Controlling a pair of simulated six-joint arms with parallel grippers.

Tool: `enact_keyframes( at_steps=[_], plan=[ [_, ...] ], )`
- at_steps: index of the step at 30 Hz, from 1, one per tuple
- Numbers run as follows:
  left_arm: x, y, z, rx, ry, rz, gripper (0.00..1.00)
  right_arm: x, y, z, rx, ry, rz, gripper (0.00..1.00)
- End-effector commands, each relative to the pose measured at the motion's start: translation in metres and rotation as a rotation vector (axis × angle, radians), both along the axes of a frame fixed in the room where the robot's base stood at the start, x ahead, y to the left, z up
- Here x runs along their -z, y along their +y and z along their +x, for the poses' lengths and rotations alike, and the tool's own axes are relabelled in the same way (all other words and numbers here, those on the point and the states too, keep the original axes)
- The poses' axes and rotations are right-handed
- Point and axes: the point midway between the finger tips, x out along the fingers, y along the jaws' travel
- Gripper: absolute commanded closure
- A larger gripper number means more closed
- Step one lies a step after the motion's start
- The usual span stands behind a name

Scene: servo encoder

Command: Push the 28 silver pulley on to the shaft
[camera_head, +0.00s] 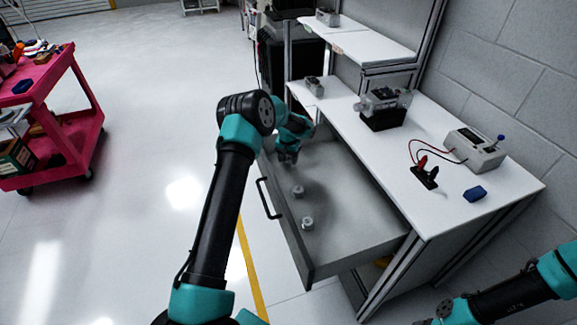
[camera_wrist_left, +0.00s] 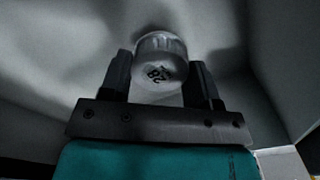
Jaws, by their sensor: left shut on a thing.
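In the left wrist view, my left gripper (camera_wrist_left: 160,75) is shut on a silver pulley (camera_wrist_left: 160,58) marked 28, with a finger on either side. In the head view this pulley is too small and covered to make out. A device with silver parts on a black base (camera_head: 383,118) stands on the bench; I cannot make out a shaft on it. My right gripper (camera_head: 438,319) is barely in view at the bottom edge, and its jaws cannot be read.
Two more silver pulleys (camera_head: 298,191) (camera_head: 307,223) lie in the grey drawer (camera_head: 350,238), nearer its front. On the white bench (camera_head: 375,150) are a meter (camera_head: 475,149), red and black leads (camera_head: 424,174) and a blue block (camera_head: 475,194). A pink cart (camera_head: 75,125) stands at the left.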

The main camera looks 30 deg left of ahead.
Motion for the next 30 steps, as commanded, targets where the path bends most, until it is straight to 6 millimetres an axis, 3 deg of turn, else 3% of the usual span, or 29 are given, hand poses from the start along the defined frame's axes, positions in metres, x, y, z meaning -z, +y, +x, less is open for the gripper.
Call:
enact_keyframes(
  at_steps=[15, 30],
  plan=[
    [-0.039, 0.0, 0.0, -0.001, -0.001, -0.001, 0.74, 0.0, 0.0, 0.0, 0.0, 0.0, 0.0, 0.29],
    [-0.04, 0.001, -0.005, -0.036, 0.016, -0.007, 0.74, 0.0, 0.0, 0.0, 0.0, 0.0, 0.0, 0.29]
  ],
)
